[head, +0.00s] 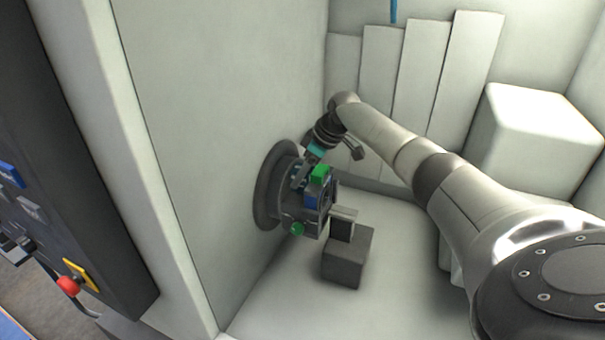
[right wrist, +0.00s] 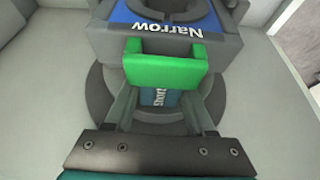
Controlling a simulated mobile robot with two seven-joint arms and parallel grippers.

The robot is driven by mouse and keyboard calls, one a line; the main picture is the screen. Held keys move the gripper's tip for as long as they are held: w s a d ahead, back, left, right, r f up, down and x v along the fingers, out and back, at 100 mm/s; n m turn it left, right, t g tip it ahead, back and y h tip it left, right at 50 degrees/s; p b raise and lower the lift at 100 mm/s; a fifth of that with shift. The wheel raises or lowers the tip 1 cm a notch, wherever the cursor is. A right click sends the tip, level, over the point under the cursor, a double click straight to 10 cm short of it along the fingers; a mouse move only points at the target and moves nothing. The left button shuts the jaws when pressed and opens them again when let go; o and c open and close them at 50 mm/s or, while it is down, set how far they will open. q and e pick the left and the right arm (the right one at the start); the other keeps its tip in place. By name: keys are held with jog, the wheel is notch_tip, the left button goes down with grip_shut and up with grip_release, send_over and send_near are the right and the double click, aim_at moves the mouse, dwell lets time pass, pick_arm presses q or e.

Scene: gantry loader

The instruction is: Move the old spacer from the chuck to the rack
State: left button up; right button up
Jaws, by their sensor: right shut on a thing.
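The chuck (head: 313,222) stands out from a round dark flange on the left wall. In the right wrist view the chuck (right wrist: 100,45) shows a blue face marked "Narrow" and a green block (right wrist: 165,66) in front. Below that block is a small blue piece marked "short" (right wrist: 158,97), which looks like the spacer. My right gripper (head: 300,178) is at the flange side of the chuck. In its wrist view the fingers (right wrist: 160,112) lie on both sides of the blue piece, shut on it. The green block partly hides the fingertips and the piece. My left gripper is out of view.
A grey block stand (head: 346,262) with a light plate on top stands right of the chuck. Pale slanted panels (head: 420,75) and a large white box (head: 540,135) are at the back. A control panel with a red button (head: 68,286) is at the left.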

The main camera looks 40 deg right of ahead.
grip_shut()
jog(key=shift+r+p, duration=0.25)
jog(key=shift+p, duration=0.25)
dwell(0.8)
jog(key=shift+r, duration=0.1)
jog(key=shift+r+p, duration=3.25)
jog(key=shift+p, duration=0.05)
jog(key=shift+f, duration=0.1)
